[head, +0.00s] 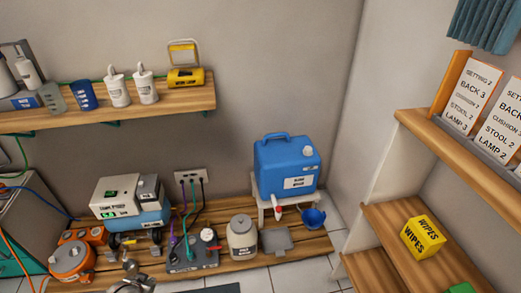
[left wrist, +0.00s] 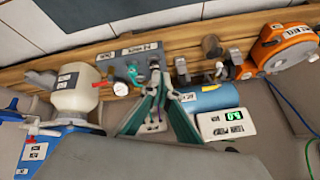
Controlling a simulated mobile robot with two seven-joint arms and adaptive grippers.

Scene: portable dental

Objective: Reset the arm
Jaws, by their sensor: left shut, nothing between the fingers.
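My left gripper (head: 135,273) shows at the bottom edge of the head view, in front of the wooden bench. Its fingers are shut with nothing between them. Most of the left arm is below the frame. In the left wrist view the left gripper (left wrist: 158,80) points toward the manifold block with switches and hoses (left wrist: 138,58). I cannot tell the exact gap between them. That block (head: 193,260) is just right of the gripper in the head view. My right gripper is in neither view.
On the low bench stand a white pump box (head: 115,193), an orange reel (head: 72,260), a cream jar (head: 242,240) and a blue water tank (head: 285,165) on a stand. A wall shelf (head: 180,98) holds bottles. Shelves with a yellow wipes box (head: 422,238) are at right.

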